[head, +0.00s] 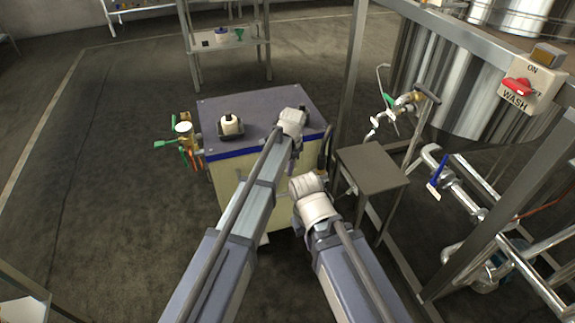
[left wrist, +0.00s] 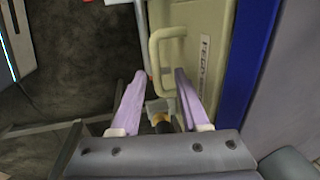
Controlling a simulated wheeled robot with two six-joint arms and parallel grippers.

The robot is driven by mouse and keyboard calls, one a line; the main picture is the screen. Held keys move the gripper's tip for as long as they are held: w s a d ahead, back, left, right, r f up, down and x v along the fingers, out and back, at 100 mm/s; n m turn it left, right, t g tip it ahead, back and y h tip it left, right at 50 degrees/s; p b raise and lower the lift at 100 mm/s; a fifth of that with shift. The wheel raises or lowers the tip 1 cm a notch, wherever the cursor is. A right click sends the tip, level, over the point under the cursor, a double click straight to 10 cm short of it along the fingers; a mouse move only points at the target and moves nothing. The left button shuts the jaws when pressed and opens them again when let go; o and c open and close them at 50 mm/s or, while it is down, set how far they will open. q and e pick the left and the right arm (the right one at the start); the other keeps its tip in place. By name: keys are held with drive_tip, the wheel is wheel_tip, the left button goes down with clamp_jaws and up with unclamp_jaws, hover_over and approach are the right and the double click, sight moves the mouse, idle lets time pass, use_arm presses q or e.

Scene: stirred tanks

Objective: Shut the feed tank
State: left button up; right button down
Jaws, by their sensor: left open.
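A cream cabinet-like unit (head: 236,188) with a blue edge band and a dark grey-purple top stands ahead in the head view. In the left wrist view, its cream panel (left wrist: 216,95) has a label starting with "FEED", partly legible. A cream bar handle (left wrist: 155,58) stands out from this panel. My left gripper (left wrist: 160,74) is open, its purple fingers on either side of the handle's line; contact is not clear. In the head view my left gripper (head: 297,154) is at the unit's right front edge. My right arm ends just below it, and its fingers are hidden.
A small white-topped container (head: 230,124) stands on the unit's top. Green-handled valves (head: 182,138) are at its left. A small grey table (head: 372,168), steel frame posts and piping crowd the right. A shelf (head: 229,42) stands behind. The floor at left is clear.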

use_arm(q)
wheel_tip(320, 180, up, 7)
drive_tip(key=s+p, duration=0.1)
drive_tip(key=p, duration=0.5)
drive_tip(key=shift+s+d+p, duration=0.15)
drive_tip(key=shift+d+p, duration=0.05)
drive_tip(key=shift+p, duration=0.2)
drive_tip(key=s+a+n+g, duration=0.1)
drive_tip(key=s+a+n, duration=0.65)
drive_tip(key=s, duration=0.35)
drive_tip(key=s+a+n, duration=0.7)
drive_tip(key=s+a, duration=0.2)
drive_tip(key=s, duration=0.2)
drive_tip(key=s+d+m+g, duration=0.1)
drive_tip(key=s+d+m, duration=0.4)
drive_tip(key=d, duration=0.5)
wheel_tip(320, 180, up, 27)
drive_tip(key=s+n+p, duration=0.1)
drive_tip(key=p, duration=2.6)
drive_tip(key=shift+d+r+y, duration=0.2)
drive_tip(key=shift+y, duration=0.1)
